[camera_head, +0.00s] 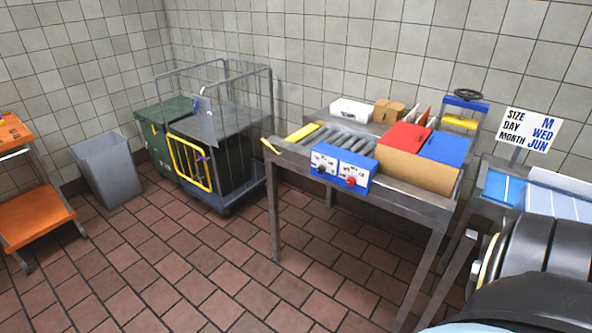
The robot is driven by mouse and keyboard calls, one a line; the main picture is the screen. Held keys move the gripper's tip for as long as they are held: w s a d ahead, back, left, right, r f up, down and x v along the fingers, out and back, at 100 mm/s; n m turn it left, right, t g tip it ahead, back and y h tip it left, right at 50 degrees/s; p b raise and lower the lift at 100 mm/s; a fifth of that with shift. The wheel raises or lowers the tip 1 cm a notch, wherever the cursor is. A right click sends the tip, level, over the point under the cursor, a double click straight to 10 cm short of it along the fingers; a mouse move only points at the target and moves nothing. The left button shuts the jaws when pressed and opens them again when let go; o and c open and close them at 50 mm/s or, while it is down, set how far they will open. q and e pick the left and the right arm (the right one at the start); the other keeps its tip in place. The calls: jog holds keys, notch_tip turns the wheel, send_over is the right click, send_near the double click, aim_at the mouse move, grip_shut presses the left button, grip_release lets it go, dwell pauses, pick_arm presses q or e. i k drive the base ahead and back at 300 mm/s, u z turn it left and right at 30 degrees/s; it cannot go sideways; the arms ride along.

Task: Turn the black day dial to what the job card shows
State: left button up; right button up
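The job card (531,130) is a white sign on a stand at the right, reading SIZE M, DAY WED, MONTH JUN. The black dial (321,168) is a small knob on the left white plate of a blue box at the table's front edge. A red dial (351,181) sits on the right plate of that box. The markings around both dials are too small to read, so I cannot tell the black dial's setting. Neither of my grippers is in view. A large dark rounded part at the lower right looks like my own arm.
The grey metal table (405,204) carries rollers (345,137), a cardboard box (420,168) with red and blue items, and a white box (351,110). A wire cage trolley (240,130) stands left of it. Tiled floor before the table is clear.

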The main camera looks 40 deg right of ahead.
aim_at(321, 169)
jog(key=z, duration=0.05)
jog(key=i, duration=1.4)
jog(key=z, duration=0.6)
